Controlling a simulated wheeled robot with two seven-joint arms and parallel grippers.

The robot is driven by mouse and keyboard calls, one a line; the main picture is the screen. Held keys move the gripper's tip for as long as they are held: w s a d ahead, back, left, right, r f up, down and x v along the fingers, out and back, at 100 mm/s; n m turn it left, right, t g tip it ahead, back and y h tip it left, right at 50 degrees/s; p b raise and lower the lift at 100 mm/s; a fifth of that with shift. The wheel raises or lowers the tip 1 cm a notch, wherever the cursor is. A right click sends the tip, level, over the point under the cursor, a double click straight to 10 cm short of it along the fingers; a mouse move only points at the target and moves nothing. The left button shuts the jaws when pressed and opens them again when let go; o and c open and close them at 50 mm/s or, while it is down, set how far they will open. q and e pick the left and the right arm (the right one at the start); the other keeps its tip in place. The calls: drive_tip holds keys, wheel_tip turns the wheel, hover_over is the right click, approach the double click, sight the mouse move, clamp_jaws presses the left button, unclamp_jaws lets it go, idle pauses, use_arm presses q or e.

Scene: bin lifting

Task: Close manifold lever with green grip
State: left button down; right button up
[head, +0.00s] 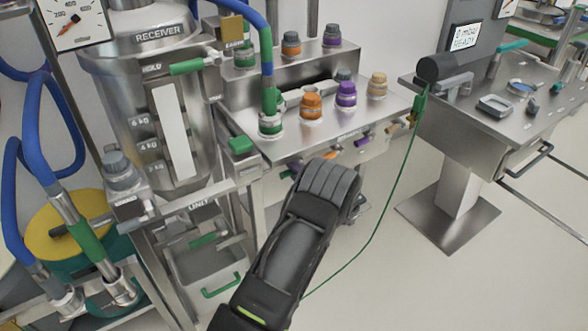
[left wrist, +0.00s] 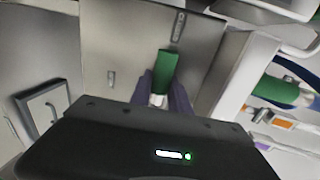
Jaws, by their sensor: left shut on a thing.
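In the left wrist view a green grip (left wrist: 167,66) on a short pale stem stands in front of a steel panel. The two dark fingers of my left gripper (left wrist: 163,88) are on either side of the stem at the grip's lower end, shut on it. In the head view my left arm's black wrist reaches up to just below the front edge of the steel manifold (head: 277,145) and hides my fingers and the held grip. Purple and orange lever grips (head: 362,139) show along the manifold's front, right of my wrist. My right gripper is not in view.
The steel receiver (head: 150,95) stands at the left, with a green-gripped hold lever (head: 190,66) and blue hoses.

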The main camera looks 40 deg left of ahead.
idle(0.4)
use_arm(q)
drive_tip(key=c, duration=1.2)
unclamp_jaws()
drive_tip(key=shift+c, duration=0.2)
drive_tip(key=shift+d, duration=0.1)
drive_tip(key=v, duration=0.7)
drive_tip(key=shift+d+r, duration=0.15)
drive_tip(key=shift+d, duration=0.15)
drive_tip(key=shift+s, duration=0.1)
